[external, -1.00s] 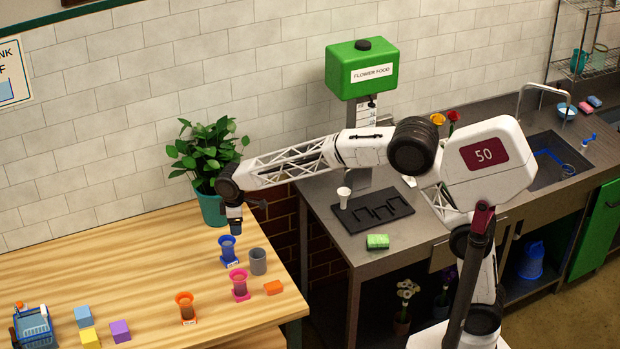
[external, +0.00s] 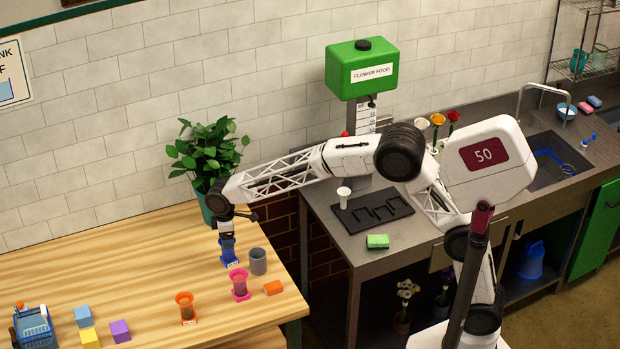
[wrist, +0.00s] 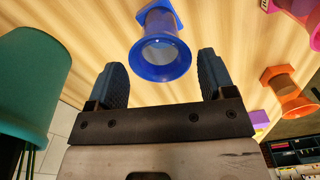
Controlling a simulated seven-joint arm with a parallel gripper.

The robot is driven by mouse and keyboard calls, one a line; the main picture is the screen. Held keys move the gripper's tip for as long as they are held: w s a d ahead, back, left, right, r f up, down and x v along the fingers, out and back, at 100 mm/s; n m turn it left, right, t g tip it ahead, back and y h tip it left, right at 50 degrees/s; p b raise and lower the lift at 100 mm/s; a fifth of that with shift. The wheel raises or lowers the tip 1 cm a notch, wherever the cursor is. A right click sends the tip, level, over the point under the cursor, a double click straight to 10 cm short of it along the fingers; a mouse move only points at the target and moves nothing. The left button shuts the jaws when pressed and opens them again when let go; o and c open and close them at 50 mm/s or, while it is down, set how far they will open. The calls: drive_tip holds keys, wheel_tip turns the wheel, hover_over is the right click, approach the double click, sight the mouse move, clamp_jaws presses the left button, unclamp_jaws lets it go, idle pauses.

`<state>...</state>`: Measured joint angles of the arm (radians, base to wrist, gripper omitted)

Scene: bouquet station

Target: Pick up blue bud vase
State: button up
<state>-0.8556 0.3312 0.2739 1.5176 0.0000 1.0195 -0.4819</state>
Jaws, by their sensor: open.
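The blue bud vase (external: 229,256) stands upright on the wooden table, with its upper part hidden by my gripper in the external view. In the wrist view the blue bud vase (wrist: 161,50) shows its round open rim, just ahead of and between the two fingers. My gripper (external: 227,237) points down right at the top of the vase. In the wrist view my gripper (wrist: 163,77) is open, with a dark finger on each side and nothing clasped between them.
A grey cup (external: 258,262) and a pink vase (external: 240,285) stand close to the right. An orange vase (external: 186,308) is nearer the front. A potted plant (external: 208,152) in a teal pot (wrist: 30,90) stands close behind. Table left of the vase is clear.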

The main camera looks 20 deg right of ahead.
sight(228, 252)
drive_tip(key=shift+f, duration=0.2)
drive_tip(key=shift+f, duration=2.5)
drive_tip(key=shift+c, duration=0.4)
clamp_jaws()
